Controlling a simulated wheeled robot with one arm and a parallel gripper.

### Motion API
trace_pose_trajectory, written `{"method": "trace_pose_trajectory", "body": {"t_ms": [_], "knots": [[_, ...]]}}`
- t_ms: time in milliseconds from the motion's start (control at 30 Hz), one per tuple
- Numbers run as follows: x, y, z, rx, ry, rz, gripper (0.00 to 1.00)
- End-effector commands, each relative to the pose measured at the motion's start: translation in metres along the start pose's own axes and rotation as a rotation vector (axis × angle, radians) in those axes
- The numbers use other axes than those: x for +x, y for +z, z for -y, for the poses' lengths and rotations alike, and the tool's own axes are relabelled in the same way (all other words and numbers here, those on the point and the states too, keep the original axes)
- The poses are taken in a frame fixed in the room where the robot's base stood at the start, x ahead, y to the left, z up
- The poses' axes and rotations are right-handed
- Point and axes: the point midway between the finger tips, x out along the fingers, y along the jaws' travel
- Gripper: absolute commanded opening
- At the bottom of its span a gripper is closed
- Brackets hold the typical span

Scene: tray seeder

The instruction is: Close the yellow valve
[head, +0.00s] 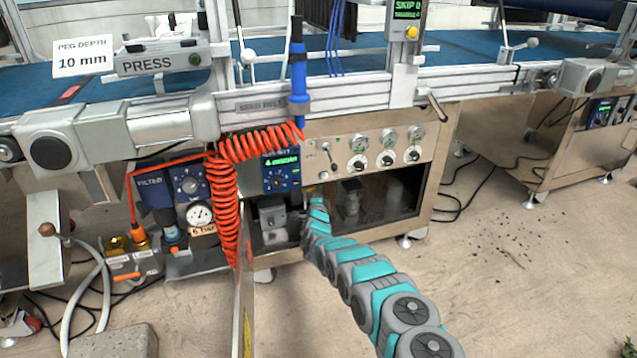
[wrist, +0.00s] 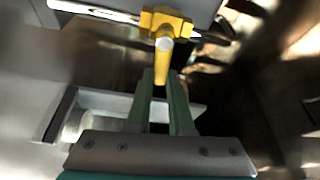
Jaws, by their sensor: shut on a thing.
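The yellow valve (wrist: 166,22) is at the top middle of the wrist view, under a grey panel edge. Its yellow handle points down toward me, with a pale round spot near its upper end. My gripper (wrist: 161,84) has its two green-grey fingers on either side of the handle's lower end and is shut on it. In the head view my teal and grey arm reaches into the open lower bay of the machine, below the control panel. The valve is too small there to make out clearly.
The metal control panel (head: 372,150) with gauges and knobs is above the bay. A coiled orange hose (head: 222,210) hangs to the left, beside the pressure gauge (head: 199,214). Metal walls and a pale block crowd the wrist view. Open floor (head: 500,270) lies to the right, with cables and scattered debris.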

Motion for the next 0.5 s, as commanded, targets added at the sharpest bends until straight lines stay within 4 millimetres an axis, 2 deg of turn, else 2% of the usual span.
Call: {"method": "trace_pose_trajectory", "body": {"t_ms": [200, 500], "knots": [[0.000, -0.001, -0.002, 0.094, 0.037, -0.001, 0.00], [0.000, 0.000, -0.008, 0.144, 0.060, -0.001, 0.00]]}}
